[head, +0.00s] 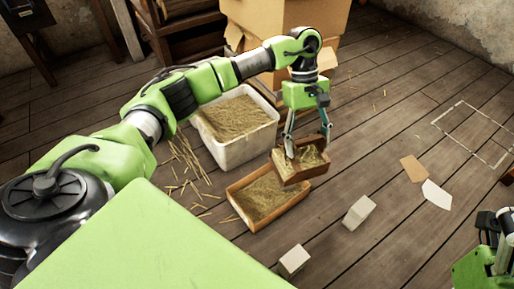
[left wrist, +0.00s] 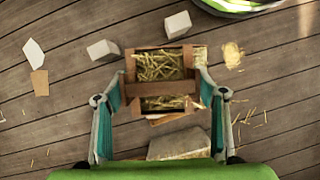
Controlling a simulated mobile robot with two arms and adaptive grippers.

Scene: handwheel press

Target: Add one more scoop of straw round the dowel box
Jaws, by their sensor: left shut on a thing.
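My left gripper (head: 306,146) is shut on a small brown wooden box (head: 294,172) with straw in it. It holds this box, slightly tilted, over the right end of an open wooden tray (head: 290,213) filled with straw. In the left wrist view my fingers (left wrist: 163,90) grip the held box (left wrist: 130,68) from both sides, and straw shows on either side of a wooden bar. A white bin (head: 240,156) of straw stands behind the tray. I see no dowel; straw may cover it. My right gripper (head: 495,238) is partly in view at the right edge, its opening unclear.
Two pale blocks (head: 358,212) (head: 293,260) stand on the plank floor right of the tray. An orange card (head: 413,168) and a white card (head: 437,194) lie farther right, near a pale floor outline (head: 446,138). Loose straw (head: 187,157) lies left of the bin. Cardboard boxes (head: 252,48) stand behind.

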